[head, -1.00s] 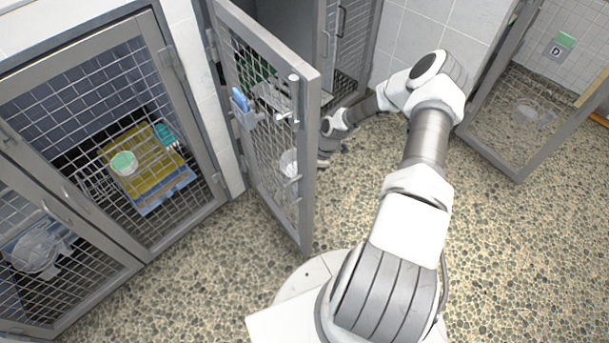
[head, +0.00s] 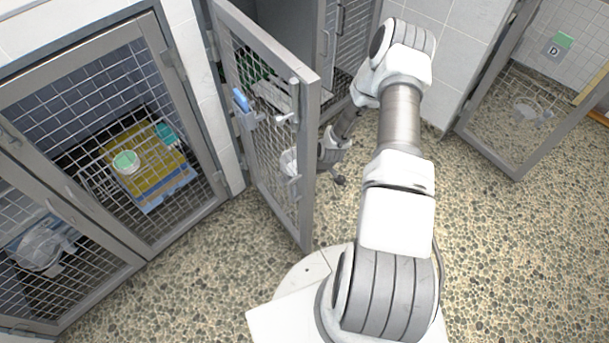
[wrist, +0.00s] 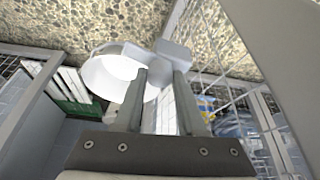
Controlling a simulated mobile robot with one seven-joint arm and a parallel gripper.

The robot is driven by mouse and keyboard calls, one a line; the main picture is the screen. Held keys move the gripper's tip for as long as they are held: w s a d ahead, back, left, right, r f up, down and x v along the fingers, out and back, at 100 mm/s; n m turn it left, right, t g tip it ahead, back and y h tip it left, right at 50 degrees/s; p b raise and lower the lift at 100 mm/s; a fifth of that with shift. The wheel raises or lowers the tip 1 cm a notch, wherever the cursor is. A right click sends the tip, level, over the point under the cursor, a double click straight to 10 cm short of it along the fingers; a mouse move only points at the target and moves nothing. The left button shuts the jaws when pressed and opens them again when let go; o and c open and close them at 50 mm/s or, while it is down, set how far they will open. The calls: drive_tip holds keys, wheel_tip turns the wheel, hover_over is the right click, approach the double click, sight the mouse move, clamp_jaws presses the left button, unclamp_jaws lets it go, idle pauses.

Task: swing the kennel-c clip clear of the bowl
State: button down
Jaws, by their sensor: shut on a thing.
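In the wrist view my gripper (wrist: 162,75) is shut on a pale grey clip (wrist: 174,52), whose block shows just beyond the fingertips. A white round bowl (wrist: 105,76) is beside it on the left, with a pale band along its upper rim; whether clip and band touch is unclear. In the head view the bowl (head: 288,161) shows through the mesh of the open kennel door (head: 310,150).
Closed mesh kennels stand at left, one holding a yellow towel (head: 150,165) and a green-topped cup (head: 126,162). A blue item (head: 241,99) hangs on the open door. Another open door (head: 520,170) stands at right, near a D label (head: 556,50). The speckled floor between is clear.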

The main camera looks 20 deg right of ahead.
drive_tip(key=shift+a+m+t+h, duration=0.1)
drive_tip(key=shift+m+t+h, duration=0.25)
drive_tip(key=shift+m, duration=1.05)
drive_tip(key=c, duration=0.5)
unclamp_jaws()
drive_tip(key=p+v, duration=0.5)
drive_tip(key=v, duration=1.2)
drive_tip(key=shift+a+r+p, duration=0.25)
drive_tip(key=shift+p, duration=0.15)
drive_tip(key=shift+s, duration=0.15)
